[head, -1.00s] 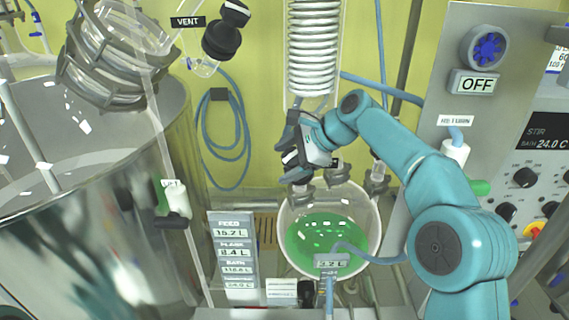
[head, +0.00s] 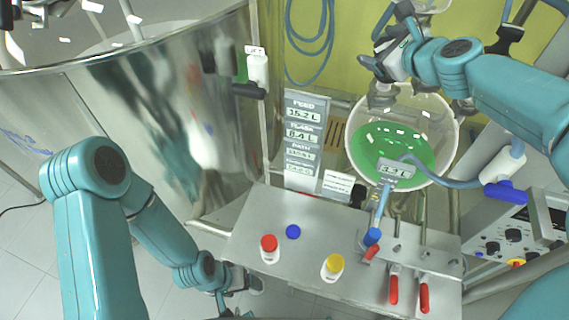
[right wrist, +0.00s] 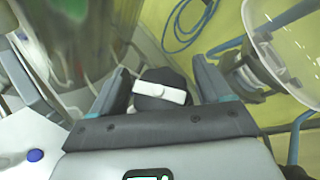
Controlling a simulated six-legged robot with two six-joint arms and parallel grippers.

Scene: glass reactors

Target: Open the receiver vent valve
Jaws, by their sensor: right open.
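The receiver (head: 362,176) is a round glass vessel with green liquid, at right of centre in the head view. My right gripper (head: 378,58) is over the back left of its top. In the right wrist view, a black round part with a white bar handle, seemingly the vent valve (right wrist: 160,93), sits between the two fingers of my open right gripper (right wrist: 160,78). I cannot tell whether either finger touches it. In the head view the gripper hides the valve. My left gripper (head: 240,290) is low beside the bench's left end, dark and too unclear to read.
A grey bench (head: 310,262) holds a red-capped vial (head: 269,248), a yellow-capped vial (head: 333,266), a blue cap (head: 293,232) and red-handled tools (head: 394,288). A large steel vessel (head: 150,110) fills the left.

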